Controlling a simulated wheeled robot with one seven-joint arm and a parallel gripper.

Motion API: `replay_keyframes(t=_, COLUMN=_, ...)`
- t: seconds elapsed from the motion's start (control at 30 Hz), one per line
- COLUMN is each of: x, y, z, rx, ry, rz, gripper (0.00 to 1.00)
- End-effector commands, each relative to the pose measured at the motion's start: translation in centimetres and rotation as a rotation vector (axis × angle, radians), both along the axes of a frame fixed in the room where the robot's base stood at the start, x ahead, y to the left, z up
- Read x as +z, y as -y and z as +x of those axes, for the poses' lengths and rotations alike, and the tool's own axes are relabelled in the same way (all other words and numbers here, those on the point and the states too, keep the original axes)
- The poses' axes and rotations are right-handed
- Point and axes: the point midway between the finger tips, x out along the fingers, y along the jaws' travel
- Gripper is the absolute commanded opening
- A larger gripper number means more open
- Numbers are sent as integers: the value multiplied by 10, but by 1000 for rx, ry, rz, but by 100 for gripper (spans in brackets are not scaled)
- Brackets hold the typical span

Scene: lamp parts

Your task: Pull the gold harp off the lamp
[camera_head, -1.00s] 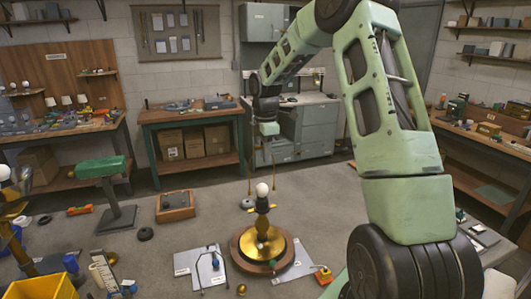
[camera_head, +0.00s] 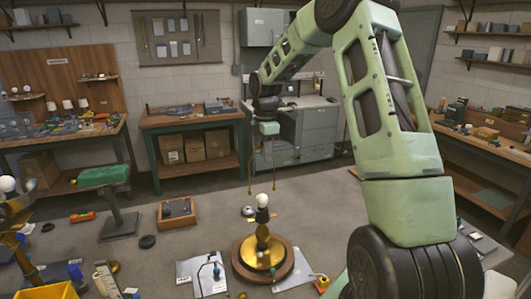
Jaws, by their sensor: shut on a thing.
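The lamp stands on the grey table at the picture's lower middle. It has a round wooden base with a gold dome (camera_head: 262,252), a dark socket and a white bulb (camera_head: 262,200) on top. Small gold arms stick out on both sides below the bulb. My gripper (camera_head: 268,142) hangs above the lamp and is shut on the gold harp (camera_head: 274,173). The harp's two thin legs point down, and their lower ends are at about the height of the bulb's top in the picture. They look apart from the small gold arms. The harp's top and the fingertips are too small to see clearly.
A wooden tray (camera_head: 177,212), a green-topped stand (camera_head: 117,200) and a dark round part (camera_head: 147,242) lie left of the lamp. White sheets (camera_head: 202,272) lie beside its base. A yellow bin (camera_head: 48,291) is at the lower left. My arm covers the right side.

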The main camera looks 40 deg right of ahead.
Motion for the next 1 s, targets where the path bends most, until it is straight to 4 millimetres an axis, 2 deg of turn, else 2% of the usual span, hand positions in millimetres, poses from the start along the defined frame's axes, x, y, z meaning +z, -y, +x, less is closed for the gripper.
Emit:
replay_keyframes(t=0.1, x=8, y=0, z=0, rx=0, ry=0, rz=0, gripper=0)
replay_keyframes(t=0.47, x=9, y=0, z=0, rx=0, ry=0, rz=0, gripper=0)
replay_keyframes(t=1.0, x=42, y=0, z=0, rx=0, ry=0, rz=0, gripper=0)
